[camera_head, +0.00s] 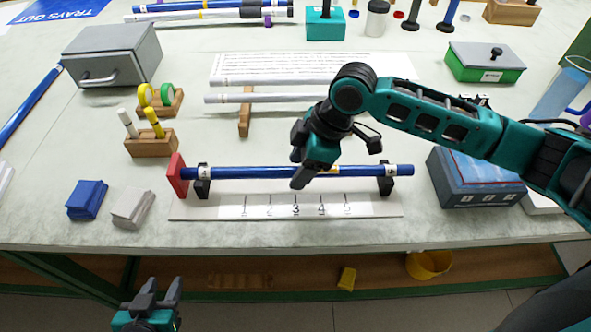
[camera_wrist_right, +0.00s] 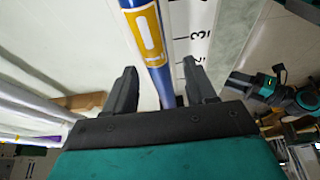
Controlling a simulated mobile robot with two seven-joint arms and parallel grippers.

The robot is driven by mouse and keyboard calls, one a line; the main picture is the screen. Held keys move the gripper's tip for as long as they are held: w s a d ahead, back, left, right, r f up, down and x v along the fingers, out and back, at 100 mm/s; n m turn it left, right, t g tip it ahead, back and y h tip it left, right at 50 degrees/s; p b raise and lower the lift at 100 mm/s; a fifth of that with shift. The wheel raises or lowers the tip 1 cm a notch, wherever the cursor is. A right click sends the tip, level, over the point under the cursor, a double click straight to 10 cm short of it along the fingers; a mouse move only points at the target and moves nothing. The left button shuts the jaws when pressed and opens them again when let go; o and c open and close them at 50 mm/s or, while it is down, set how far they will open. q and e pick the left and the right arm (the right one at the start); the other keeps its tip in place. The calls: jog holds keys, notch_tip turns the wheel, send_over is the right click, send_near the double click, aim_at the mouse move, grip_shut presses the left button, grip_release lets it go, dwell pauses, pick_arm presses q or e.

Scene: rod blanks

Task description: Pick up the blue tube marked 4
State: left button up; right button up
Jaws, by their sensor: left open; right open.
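A blue tube (camera_head: 250,172) with white end labels and a yellow band lies level across two black rests, above a white board (camera_head: 220,207) with a numbered scale. The label marks are too small to read surely. My right gripper (camera_head: 302,172) is over the tube's middle and hides part of it. In the right wrist view the tube (camera_wrist_right: 154,60) runs between the open fingers (camera_wrist_right: 160,75), with the yellow band ahead of the fingertips; they are not closed on it. My left gripper (camera_head: 157,288) is open and empty, low in front of the table.
A red stop (camera_head: 178,175) stands at the tube's left end. A blue-grey box (camera_head: 470,180) stands to the right. Blue and grey blocks (camera_head: 87,199) lie left of the board. White tubes (camera_head: 270,98) lie behind on a wooden rest (camera_head: 245,118).

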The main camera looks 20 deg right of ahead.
grip_shut()
dwell(0.3)
jog(key=shift+r, duration=0.1)
